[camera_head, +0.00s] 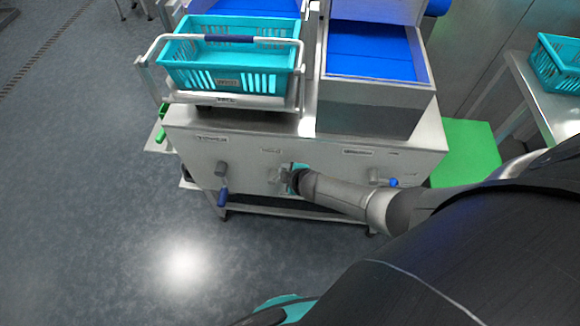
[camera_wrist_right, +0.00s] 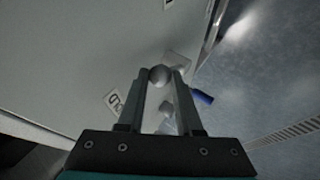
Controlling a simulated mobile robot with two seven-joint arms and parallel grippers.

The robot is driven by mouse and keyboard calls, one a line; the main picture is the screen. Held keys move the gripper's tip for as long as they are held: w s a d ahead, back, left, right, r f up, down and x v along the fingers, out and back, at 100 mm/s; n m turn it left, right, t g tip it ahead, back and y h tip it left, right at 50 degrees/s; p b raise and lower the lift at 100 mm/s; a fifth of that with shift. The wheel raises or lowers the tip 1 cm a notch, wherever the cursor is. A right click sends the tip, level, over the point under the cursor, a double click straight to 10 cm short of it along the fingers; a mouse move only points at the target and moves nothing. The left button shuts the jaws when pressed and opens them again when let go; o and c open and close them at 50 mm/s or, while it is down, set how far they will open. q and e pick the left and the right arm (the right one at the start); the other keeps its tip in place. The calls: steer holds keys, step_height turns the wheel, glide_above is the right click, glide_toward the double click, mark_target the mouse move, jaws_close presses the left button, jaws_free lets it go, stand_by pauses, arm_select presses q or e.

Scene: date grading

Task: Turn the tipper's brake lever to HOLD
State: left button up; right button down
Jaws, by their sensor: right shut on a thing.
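The tipper (camera_head: 300,100) is a steel cabinet with a basket cradle on top.
A blue-handled lever (camera_head: 223,197) hangs from the panel to the left; its handle also shows in the wrist view (camera_wrist_right: 202,97). Another grey control with a blue tip (camera_head: 393,182) is on the right. A teal basket (camera_head: 230,65) sits in the cradle. Floor at left is clear.

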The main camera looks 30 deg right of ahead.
arm_select(q)
steer(key=shift+a+b, duration=0.2)
steer(key=shift+b, duration=0.2)
arm_select(e)
steer(key=shift+w+a+r+n+g+h, duration=0.2)
steer(key=shift+w+a+n+g+h, duration=0.15)
steer(key=shift+a+g+h, duration=0.3)
steer(key=shift+w+a+r+n+g+h, duration=0.2)
steer(key=shift+w+a+g+h, duration=0.25)
steer(key=shift+a+h, duration=0.3)
steer(key=shift+w+a+r+n+g+h, duration=0.15)
steer(key=shift+w+a+n+g+h, duration=0.2)
steer(key=shift+w+a+g+h, duration=0.35)
arm_select(q)
steer(key=shift+w, duration=0.1)
arm_select(e)
steer(key=shift+s+d, duration=0.1)
steer(key=shift+s, duration=0.15)
steer(key=c, duration=0.9)
jaws_free()
steer(key=shift+o, duration=0.2)
arm_select(q)
steer(key=shift+r, duration=0.1)
arm_select(e)
steer(key=shift+r, duration=0.15)
